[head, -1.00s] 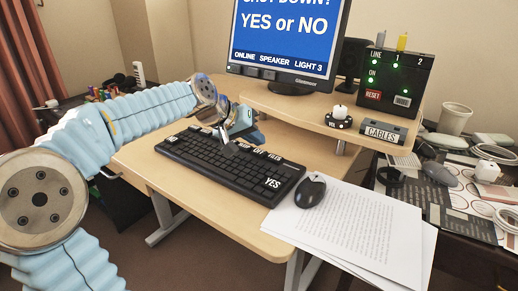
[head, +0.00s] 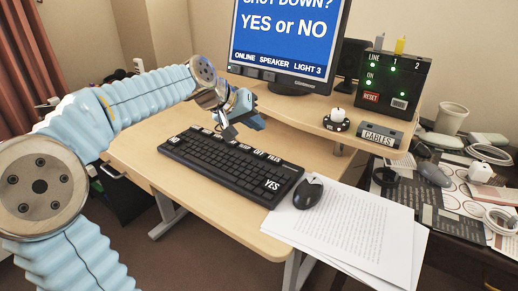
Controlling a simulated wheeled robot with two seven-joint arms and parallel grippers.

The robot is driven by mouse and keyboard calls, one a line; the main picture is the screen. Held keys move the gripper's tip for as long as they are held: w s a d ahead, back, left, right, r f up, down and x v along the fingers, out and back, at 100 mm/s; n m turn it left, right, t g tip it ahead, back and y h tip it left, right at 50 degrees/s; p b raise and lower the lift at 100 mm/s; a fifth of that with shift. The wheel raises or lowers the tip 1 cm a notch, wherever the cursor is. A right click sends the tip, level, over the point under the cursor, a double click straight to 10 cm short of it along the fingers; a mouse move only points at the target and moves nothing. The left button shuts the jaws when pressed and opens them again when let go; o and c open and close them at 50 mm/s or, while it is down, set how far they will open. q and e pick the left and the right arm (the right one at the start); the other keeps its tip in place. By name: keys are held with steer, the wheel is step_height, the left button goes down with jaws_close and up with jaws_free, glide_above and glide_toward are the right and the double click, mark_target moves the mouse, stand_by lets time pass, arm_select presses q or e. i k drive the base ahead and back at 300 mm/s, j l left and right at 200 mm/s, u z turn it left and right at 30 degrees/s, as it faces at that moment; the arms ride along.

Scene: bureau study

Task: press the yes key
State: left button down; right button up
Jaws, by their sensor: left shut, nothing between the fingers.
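The YES key (head: 271,185) is a dark key with white letters at the near right corner of the black keyboard (head: 225,166). The keyboard lies on the wooden desk. My left gripper (head: 231,134) is shut and empty, above the keyboard's far edge. It hangs over the left half, up and to the left of the YES key and apart from it. A NO key (head: 173,140) sits at the keyboard's far left end. The monitor (head: 291,40) reads "SHUT DOWN? YES or NO". My right gripper is not in view.
A black mouse (head: 308,193) and printed sheets (head: 345,230) lie right of the keyboard. Bare desk shows in front of the keyboard.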

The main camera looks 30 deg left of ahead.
mark_target(271, 186)
steer(key=k, duration=1)
